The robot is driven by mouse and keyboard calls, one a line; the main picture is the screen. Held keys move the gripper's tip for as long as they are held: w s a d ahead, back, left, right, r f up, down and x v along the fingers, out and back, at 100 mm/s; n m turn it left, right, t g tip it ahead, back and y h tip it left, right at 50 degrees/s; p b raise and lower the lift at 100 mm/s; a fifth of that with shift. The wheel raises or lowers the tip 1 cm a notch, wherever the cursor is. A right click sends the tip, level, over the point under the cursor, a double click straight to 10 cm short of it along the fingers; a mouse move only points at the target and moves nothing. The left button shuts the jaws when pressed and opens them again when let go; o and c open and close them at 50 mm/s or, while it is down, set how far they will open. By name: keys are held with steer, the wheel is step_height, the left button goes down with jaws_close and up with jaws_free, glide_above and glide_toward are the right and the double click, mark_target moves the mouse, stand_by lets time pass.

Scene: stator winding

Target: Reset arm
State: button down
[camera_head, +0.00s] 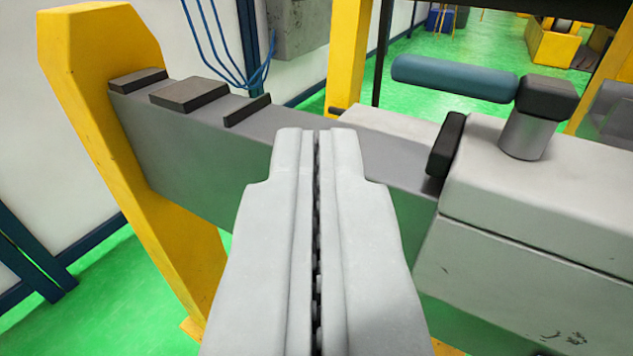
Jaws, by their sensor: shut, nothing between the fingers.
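My gripper (318,140) fills the lower middle of the view. Its two light grey fingers lie side by side with only a thin dark gap between them, and nothing is held. The fingertips point away from the camera, in front of a grey horizontal beam (190,155). I cannot tell how far the tips are from the beam. The fingers hide part of the beam's middle.
A yellow post (120,120) stands at the beam's left end. Dark blocks (190,94) sit on the beam. A large grey housing (540,210) with a black-capped cylinder (533,130) and a blue roller (452,77) are at right. Green floor (460,60) shows beyond.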

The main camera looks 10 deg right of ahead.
steer(key=s+a+r+y, duration=0.1)
steer(key=s+a+r, duration=0.3)
steer(key=s+r, duration=0.5)
steer(key=s+a+r, duration=0.4)
steer(key=s+r, duration=0.2)
steer(key=s, duration=0.7)
steer(key=s+a+r, duration=0.1)
steer(key=s+r, duration=0.1)
steer(key=s, duration=0.8)
steer(key=s+a+r+n+y, duration=0.1)
steer(key=s+a+r, duration=0.1)
steer(key=s, duration=0.7)
steer(key=shift+s+r, duration=0.35)
steer(key=shift+r, duration=0.15)
